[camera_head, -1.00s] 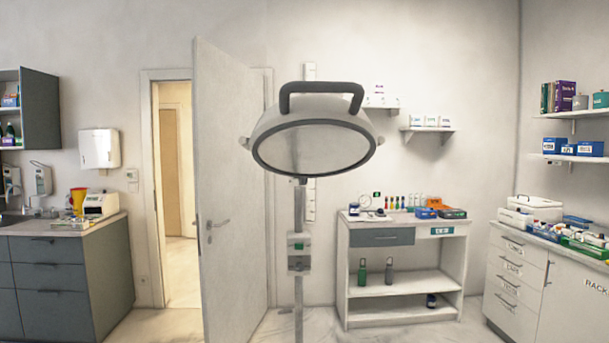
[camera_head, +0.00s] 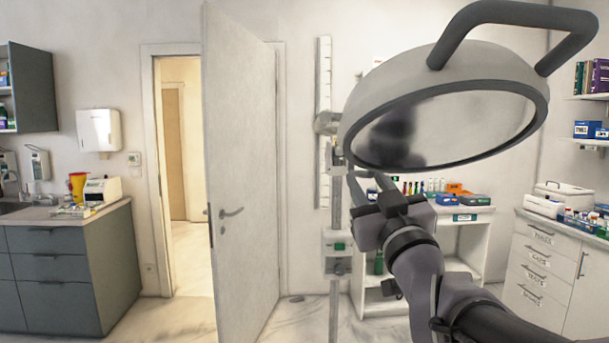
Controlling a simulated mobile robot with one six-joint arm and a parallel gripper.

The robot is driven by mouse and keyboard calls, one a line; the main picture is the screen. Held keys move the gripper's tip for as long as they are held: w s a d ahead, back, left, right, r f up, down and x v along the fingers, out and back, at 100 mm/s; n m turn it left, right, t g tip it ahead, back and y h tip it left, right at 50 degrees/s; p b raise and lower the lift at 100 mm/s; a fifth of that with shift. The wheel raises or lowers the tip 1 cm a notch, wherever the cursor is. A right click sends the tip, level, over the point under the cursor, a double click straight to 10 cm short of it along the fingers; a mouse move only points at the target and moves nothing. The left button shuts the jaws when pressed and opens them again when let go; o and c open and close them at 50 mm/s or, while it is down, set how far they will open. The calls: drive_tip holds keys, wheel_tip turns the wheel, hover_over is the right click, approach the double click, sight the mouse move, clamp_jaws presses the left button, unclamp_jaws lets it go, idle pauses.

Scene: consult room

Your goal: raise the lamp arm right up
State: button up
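The lamp head (camera_head: 365,112) is a large grey round dish with a dark rim and a glassy underside. It fills the upper right of the head view, close to me. Its dark grey bar handle (camera_head: 462,45) arches over its top. A thin upright pole (camera_head: 335,205) stands below its left side, with a small box with a green mark (camera_head: 337,245) on it. My gripper (camera_head: 364,182) is below the lamp's left rim, near the pole. Whether its fingers touch anything, or are open, is unclear.
A half-open white door (camera_head: 240,170) stands left of the pole. A shelf unit (camera_head: 475,245) with bottles and boxes is behind my arm. A drawer cabinet (camera_head: 540,265) is at the right, a grey counter unit (camera_head: 70,270) at the left. The floor before the door is clear.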

drive_tip(key=shift+x, duration=1.6)
clamp_jaws()
